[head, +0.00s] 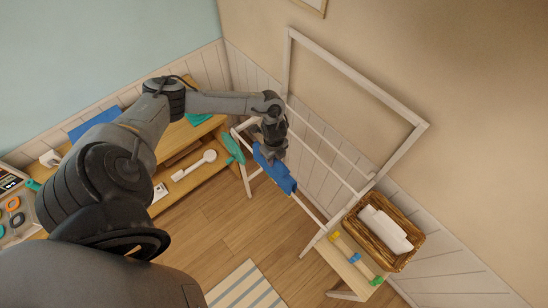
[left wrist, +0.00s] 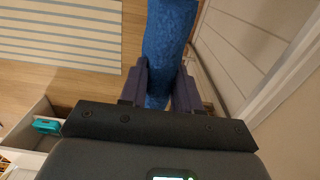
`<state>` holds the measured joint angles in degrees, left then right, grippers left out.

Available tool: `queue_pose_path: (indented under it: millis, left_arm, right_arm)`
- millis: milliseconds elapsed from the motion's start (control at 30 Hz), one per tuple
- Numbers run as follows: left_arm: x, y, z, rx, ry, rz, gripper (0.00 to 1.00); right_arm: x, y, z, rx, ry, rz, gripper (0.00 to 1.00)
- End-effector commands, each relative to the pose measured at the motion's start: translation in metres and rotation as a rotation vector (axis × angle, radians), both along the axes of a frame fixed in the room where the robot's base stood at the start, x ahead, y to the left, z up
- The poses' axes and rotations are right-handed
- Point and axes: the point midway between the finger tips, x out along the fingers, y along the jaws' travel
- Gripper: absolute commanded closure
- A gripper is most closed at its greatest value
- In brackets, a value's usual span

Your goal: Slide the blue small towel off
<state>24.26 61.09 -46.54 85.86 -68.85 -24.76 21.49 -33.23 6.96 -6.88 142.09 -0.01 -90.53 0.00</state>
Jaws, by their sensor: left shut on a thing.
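The blue small towel (head: 275,172) hangs over a white rail of the rack (head: 306,208) in the head view. In the left wrist view the blue towel (left wrist: 168,40) runs up from between the fingers. My left gripper (head: 270,152) is at the towel's upper left end, and in the wrist view my left gripper (left wrist: 161,85) is shut on the towel with a finger on each side. The part of the rail under the towel is hidden. My right gripper is not in view.
A teal towel (head: 233,148) hangs on the rack's left end. A wicker basket (head: 407,229) with white cloth stands on the right. A wooden shelf unit (head: 210,172) stands on the left. Wall panels are close behind the rack. The floor (head: 225,235) in front is clear, with a striped rug (head: 246,289).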

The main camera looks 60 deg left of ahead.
Motion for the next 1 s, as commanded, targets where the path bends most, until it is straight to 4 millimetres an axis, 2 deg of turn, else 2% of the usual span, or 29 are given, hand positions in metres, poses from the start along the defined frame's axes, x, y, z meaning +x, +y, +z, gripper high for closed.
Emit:
queue_pose_path:
  millis: [133,1000]
  left_arm:
    - [0.000,0.000,0.012,0.000,0.000,0.000,1.00]
    - [0.001,0.000,0.061,0.000,-0.002,0.000,1.00]
  right_arm:
    - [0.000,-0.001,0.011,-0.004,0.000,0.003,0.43]
    - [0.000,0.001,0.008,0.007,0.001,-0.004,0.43]
